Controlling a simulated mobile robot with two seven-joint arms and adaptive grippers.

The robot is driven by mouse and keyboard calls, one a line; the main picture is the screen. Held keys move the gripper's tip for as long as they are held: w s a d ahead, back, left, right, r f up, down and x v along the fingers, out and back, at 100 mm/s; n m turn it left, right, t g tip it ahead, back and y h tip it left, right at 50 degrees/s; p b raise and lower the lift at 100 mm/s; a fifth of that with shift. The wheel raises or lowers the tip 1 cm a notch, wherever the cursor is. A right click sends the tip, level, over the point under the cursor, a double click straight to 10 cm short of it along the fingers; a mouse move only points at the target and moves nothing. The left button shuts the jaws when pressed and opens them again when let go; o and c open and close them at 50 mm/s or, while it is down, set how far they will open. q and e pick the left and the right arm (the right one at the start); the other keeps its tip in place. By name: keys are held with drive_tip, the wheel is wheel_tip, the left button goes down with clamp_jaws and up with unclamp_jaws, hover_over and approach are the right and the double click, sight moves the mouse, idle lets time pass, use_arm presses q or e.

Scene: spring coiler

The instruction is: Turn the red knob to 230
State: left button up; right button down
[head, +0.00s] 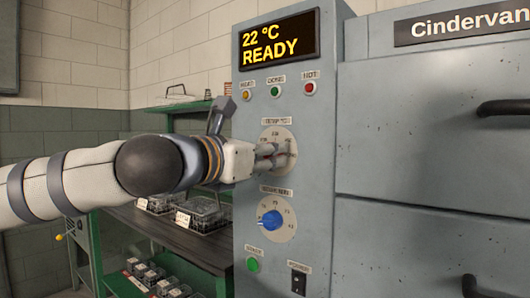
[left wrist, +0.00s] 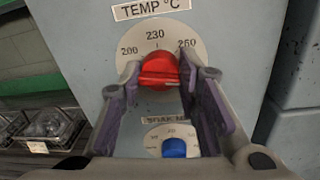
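The red knob (left wrist: 160,71) sits on the TEMP °C dial (left wrist: 208,42) of a grey panel. In the left wrist view 200, 230 and 260 show above it, with 230 at the top. Its raised bar lies about level; I cannot tell which way its pointer faces. My left gripper (left wrist: 159,72) has one finger on each side of the knob, and both tips appear to touch it. In the head view my left gripper (head: 274,156) is at the temperature dial (head: 275,135) and hides the knob. My right gripper is not in view.
A blue knob (head: 271,221) sits below on its own dial. The display (head: 278,47) reads 22 °C READY, above several lamps. A green button (head: 253,265) and black switch (head: 299,279) are lower. A shelf (head: 180,244) with clear bins stands left; drawer handles (head: 500,107) jut out right.

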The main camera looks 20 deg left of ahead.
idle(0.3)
use_arm(q)
drive_tip(key=n+b, duration=0.3)
drive_tip(key=n, duration=0.6)
drive_tip(key=n+g+h+b, duration=0.1)
drive_tip(key=n+b, duration=0.2)
drive_tip(key=n, duration=0.6)
drive_tip(key=shift+a+n, duration=0.15)
drive_tip(key=shift+n, duration=0.25)
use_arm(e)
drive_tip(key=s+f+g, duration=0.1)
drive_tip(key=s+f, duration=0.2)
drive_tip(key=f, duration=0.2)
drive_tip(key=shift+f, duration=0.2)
use_arm(q)
drive_tip(key=shift+r, duration=0.15)
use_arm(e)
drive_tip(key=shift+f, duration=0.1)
use_arm(q)
drive_tip(key=o, duration=1.1)
drive_tip(key=v, duration=1.2)
drive_tip(key=shift+w, duration=0.1)
